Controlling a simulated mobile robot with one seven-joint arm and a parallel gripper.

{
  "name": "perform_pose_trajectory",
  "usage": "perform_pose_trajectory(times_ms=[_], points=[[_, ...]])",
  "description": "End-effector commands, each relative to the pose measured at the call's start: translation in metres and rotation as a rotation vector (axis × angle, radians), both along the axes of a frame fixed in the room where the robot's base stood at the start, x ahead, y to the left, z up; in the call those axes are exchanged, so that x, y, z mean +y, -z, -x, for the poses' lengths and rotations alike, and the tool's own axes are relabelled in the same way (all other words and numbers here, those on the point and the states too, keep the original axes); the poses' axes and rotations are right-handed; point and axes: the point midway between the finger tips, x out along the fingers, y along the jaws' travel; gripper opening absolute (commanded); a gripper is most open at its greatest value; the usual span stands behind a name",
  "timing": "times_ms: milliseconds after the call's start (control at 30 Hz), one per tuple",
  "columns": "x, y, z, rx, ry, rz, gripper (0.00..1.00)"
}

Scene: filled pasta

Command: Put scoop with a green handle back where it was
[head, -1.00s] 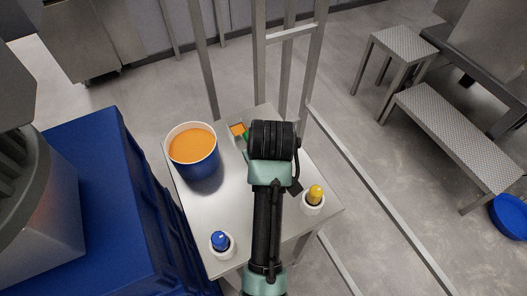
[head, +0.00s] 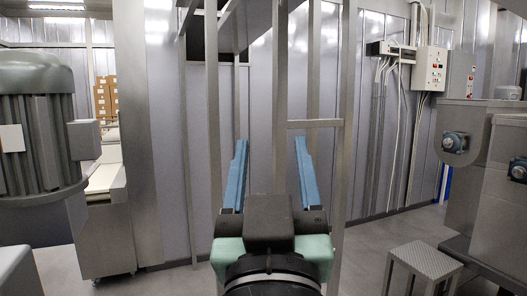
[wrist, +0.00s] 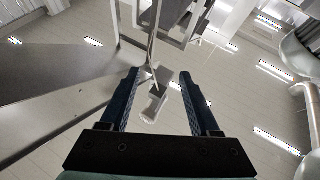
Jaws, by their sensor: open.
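My gripper (head: 271,165) is open and empty, with its two blue fingers spread apart and pointing up in the head view. In the wrist view the fingers of my gripper (wrist: 163,85) frame only the ceiling and parts of a metal frame. The scoop with the green handle is not in view now. The table where a green and orange thing lay is also out of view.
A metal frame (head: 282,100) of upright posts stands around and behind my gripper. A perforated step stool (head: 424,262) is at the lower right. A grey motor (head: 38,125) is at the left. A control box (head: 430,68) hangs on the back wall.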

Motion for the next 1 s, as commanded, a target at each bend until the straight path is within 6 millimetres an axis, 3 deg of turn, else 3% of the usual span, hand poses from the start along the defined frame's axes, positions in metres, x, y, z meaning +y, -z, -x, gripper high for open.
perform_pose_trajectory(times_ms=[33,100,267,733,833,1000], points=[[0.002,-0.027,0.024,-0.103,-0.016,-0.018,0.63],[0.005,-0.052,0.050,-0.210,-0.038,-0.038,0.63],[0.008,-0.076,0.080,-0.326,-0.066,-0.060,0.63],[0.008,-0.077,0.082,-0.331,-0.068,-0.061,0.63],[0.008,-0.077,0.081,-0.330,-0.068,-0.061,0.50],[0.008,-0.077,0.081,-0.329,-0.068,-0.061,0.50]])
